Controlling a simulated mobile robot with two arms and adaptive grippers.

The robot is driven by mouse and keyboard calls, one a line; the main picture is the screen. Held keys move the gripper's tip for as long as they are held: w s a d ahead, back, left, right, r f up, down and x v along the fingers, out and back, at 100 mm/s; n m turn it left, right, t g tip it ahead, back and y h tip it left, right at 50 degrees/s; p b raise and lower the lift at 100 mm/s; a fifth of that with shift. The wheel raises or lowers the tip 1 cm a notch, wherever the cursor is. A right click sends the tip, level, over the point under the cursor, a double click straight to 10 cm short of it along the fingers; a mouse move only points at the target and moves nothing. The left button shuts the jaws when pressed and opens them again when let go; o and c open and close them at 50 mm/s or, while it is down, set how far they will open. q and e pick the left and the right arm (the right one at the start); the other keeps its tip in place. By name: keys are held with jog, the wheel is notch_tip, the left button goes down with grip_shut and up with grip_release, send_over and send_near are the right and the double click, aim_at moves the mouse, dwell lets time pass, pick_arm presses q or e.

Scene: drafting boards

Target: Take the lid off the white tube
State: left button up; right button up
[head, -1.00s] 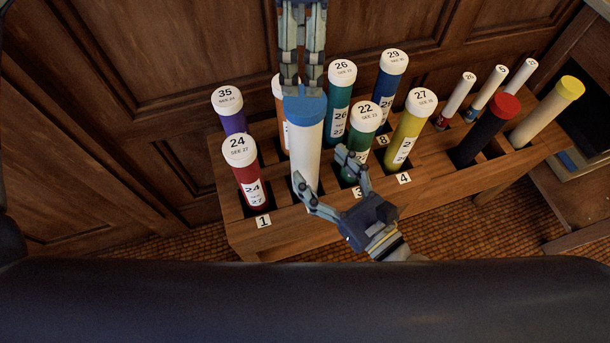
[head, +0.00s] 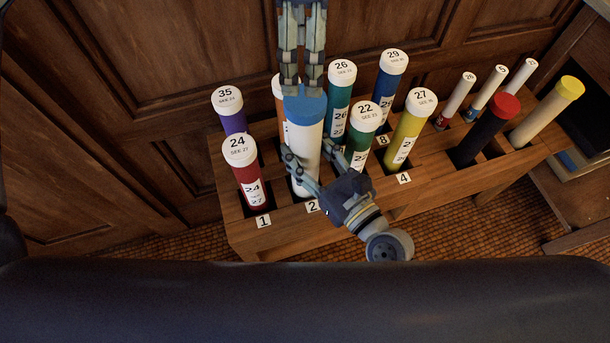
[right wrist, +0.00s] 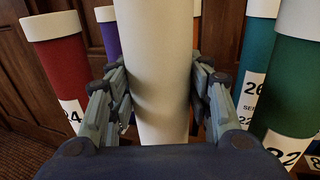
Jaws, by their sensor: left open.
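The white tube (head: 306,145) stands upright in the rack slot marked 2, with a blue lid (head: 305,107) on its top. My left gripper (head: 303,88) is open and comes from above, its two fingers at the far edge of the lid; the fingertips are partly hidden by it. My right gripper (head: 306,162) has a finger on each side of the tube's body, below the lid. In the right wrist view the fingers lie against both sides of the white tube (right wrist: 158,75), and the lid is out of frame.
The wooden rack (head: 285,228) holds several other tubes. A red tube (head: 248,178) stands to the left, a green one (head: 362,130) close to the right, and an orange one (head: 280,88) behind. A panelled wall (head: 150,60) is behind the rack.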

aim_at(305, 99)
jog(key=c, duration=0.4)
pick_arm(q)
jog(key=shift+o, duration=1)
notch_tip(305, 99, up, 4)
jog(key=n, duration=0.4)
notch_tip(305, 99, down, 12)
jog(key=shift+r, duration=0.15)
jog(key=c, duration=1.3)
jog(key=shift+w+r, duration=0.1)
jog(key=shift+r, duration=0.15)
